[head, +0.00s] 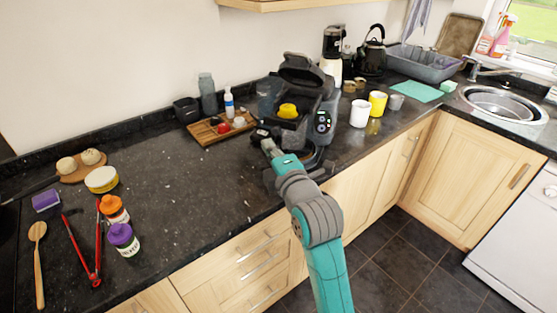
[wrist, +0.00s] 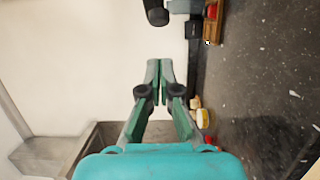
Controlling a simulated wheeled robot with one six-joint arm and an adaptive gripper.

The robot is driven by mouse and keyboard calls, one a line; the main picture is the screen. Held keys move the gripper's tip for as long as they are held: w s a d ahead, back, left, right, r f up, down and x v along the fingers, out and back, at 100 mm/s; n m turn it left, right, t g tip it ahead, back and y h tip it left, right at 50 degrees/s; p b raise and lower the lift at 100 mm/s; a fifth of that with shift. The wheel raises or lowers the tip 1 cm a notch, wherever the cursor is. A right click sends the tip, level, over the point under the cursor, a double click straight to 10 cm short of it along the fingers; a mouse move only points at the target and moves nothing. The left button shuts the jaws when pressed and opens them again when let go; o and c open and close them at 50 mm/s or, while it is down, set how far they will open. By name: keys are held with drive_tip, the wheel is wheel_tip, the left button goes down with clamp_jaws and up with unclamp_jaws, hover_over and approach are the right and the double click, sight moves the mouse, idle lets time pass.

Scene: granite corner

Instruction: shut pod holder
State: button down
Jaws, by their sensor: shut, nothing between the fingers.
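The dark coffee machine (head: 325,122) stands on the counter near the middle of the head view. Its upper lid (head: 303,70) is raised, and a yellow pod-like piece (head: 288,110) shows in the open holder area below. My gripper (head: 260,136) is at the machine's front left, low beside the holder area; whether it touches the machine cannot be told. In the wrist view my gripper (wrist: 160,66) has its fingertips together with nothing between them. The machine is not clearly seen there. My arm hides part of the machine's lower front.
A wooden tray (head: 216,129) with small items lies left of the machine; a grey bottle (head: 207,93) stands behind it. White (head: 359,113) and yellow (head: 377,103) mugs stand to the right. The counter's left middle is clear, with tongs (head: 82,250) and jars beyond.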

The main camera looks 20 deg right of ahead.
sight(291, 120)
drive_tip(key=shift+w+d, duration=1.35)
drive_tip(key=shift+w, duration=0.1)
drive_tip(key=w+d, duration=0.6)
drive_tip(key=w, duration=0.1)
drive_tip(key=shift+d+r, duration=0.1)
drive_tip(key=shift+d, duration=0.15)
